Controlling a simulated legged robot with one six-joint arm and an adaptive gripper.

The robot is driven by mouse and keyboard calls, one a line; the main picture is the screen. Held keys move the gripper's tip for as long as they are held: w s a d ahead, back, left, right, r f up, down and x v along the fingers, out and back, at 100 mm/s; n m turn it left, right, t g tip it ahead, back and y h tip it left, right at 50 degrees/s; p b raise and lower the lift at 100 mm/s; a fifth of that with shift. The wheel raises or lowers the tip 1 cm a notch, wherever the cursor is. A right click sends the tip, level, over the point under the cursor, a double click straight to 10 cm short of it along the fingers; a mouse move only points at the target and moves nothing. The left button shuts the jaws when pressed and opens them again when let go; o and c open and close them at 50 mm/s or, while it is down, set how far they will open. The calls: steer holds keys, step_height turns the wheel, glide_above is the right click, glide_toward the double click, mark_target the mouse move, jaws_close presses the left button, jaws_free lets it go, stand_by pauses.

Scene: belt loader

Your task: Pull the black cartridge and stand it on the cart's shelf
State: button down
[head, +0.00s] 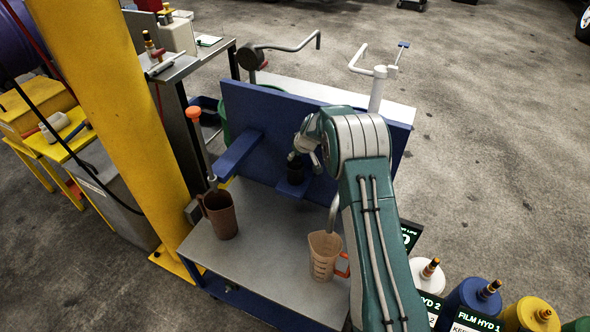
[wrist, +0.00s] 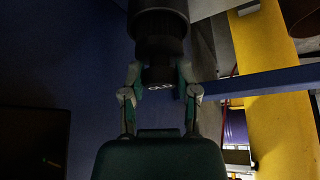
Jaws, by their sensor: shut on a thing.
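The black cartridge (head: 295,172) is at the front of the upright blue panel (head: 265,120), just above a small blue bracket (head: 290,189). I cannot tell whether it touches the bracket. My gripper (head: 304,156) is shut on it. In the wrist view, the cartridge (wrist: 158,22) shows a wide dark body and a narrower part with small pale marks between my fingers (wrist: 160,84). The cart's grey shelf (head: 260,262) lies below. My arm hides part of the panel and the shelf's right side.
A brown jug (head: 219,215) stands at the shelf's left, and a tan measuring jug (head: 324,255) at its right. A blue arm (head: 238,153) juts from the panel. A yellow post (head: 110,100) rises at left. The shelf between the jugs is clear.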

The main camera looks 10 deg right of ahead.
steer(key=shift+r, duration=3.65)
